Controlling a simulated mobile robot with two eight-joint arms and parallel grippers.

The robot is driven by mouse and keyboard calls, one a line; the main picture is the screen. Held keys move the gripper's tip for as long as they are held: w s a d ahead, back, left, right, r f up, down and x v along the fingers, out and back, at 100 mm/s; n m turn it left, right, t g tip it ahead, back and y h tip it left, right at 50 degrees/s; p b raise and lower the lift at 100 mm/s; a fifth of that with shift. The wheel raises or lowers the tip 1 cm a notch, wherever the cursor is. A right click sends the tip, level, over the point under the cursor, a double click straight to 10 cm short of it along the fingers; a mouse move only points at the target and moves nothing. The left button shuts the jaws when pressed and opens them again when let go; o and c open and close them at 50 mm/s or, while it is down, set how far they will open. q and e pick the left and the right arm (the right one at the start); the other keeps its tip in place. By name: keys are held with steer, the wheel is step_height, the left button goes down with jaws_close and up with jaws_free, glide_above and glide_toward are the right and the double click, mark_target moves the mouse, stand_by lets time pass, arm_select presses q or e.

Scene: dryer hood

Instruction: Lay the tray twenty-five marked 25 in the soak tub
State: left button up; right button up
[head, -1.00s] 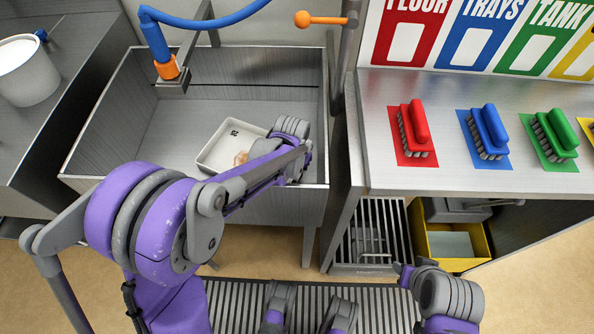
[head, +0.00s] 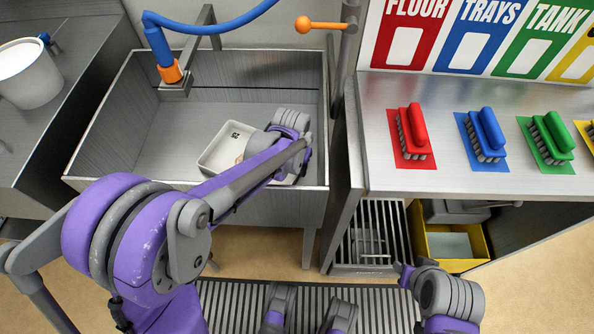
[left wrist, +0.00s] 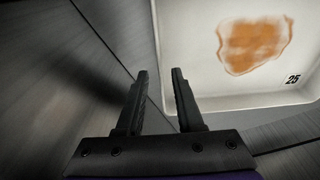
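The white tray (head: 212,158) marked 25 lies in the steel soak tub (head: 130,118), towards its front right, partly hidden by my left forearm. In the left wrist view the tray (left wrist: 195,60) shows an orange-brown stain inside and the black number 25 near its corner. My left gripper (left wrist: 162,75) is open and empty. Its fingers are apart, over the tub beside the tray's edge, with no rim between them that I can make out. In the head view its fingers are hidden behind the arm. My right gripper (head: 402,272) is low at right; its fingers are unclear.
A blue hose with an orange nozzle (head: 170,74) hangs over the tub's back left. A white bucket (head: 30,80) stands on the left counter. Red (head: 414,135), blue and green brushes lie on the right-hand bench (head: 375,95). A yellow bin (head: 455,266) is below it.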

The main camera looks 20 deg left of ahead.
arm_select(q)
step_height(320, 180, up, 8)
steer(key=s+p, duration=0.1)
steer(key=shift+r+p, duration=0.15)
steer(key=shift+p, duration=0.15)
steer(key=shift+c, duration=0.2)
stand_by(0.9)
